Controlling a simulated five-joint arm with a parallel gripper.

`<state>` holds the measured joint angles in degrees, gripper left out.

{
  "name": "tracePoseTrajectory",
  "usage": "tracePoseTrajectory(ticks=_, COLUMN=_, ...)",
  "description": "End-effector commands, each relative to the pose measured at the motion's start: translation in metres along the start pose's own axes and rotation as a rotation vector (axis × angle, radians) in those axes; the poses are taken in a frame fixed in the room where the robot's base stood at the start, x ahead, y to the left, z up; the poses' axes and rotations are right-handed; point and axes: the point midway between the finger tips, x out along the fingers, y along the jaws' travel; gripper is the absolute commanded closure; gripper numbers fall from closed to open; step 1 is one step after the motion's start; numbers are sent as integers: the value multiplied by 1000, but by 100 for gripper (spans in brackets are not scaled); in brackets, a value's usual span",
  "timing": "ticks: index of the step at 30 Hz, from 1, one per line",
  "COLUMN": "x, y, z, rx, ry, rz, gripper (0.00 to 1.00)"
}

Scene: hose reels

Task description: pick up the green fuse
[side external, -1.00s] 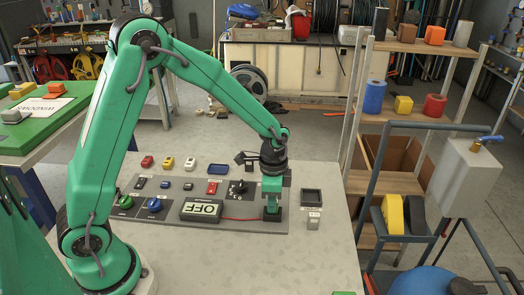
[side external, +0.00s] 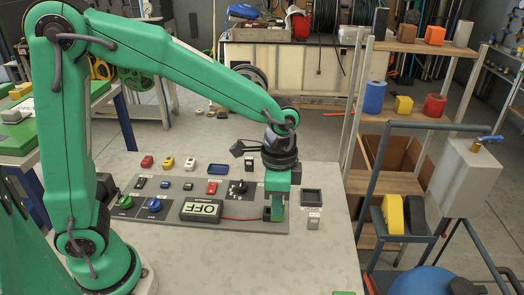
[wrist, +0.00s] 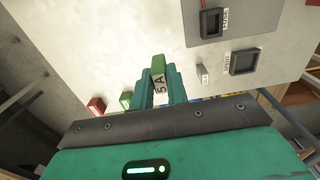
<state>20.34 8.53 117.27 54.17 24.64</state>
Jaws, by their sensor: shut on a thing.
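The green fuse (wrist: 158,65) carries a "5A" label and shows between my two teal fingers in the wrist view. My gripper (wrist: 160,86) is shut on it, with the fuse's top end sticking out past the fingertips. In the side view my gripper (side external: 277,212) points down over the right end of the dark panel. There the fuse and the fingers are both green and hard to tell apart. A black socket (wrist: 211,22) labelled FUSE looks empty in the wrist view.
Knobs and coloured blocks are to the left.

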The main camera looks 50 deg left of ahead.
Motion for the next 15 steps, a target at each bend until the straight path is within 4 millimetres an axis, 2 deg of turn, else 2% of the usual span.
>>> tracePoseTrajectory(ticks=6, x=-6, y=10, z=-1, rx=1, ry=0, rz=0, gripper=100)
tracePoseTrajectory(ticks=15, x=-6, y=11, z=-1, rx=0, ry=0, rz=0, gripper=100)
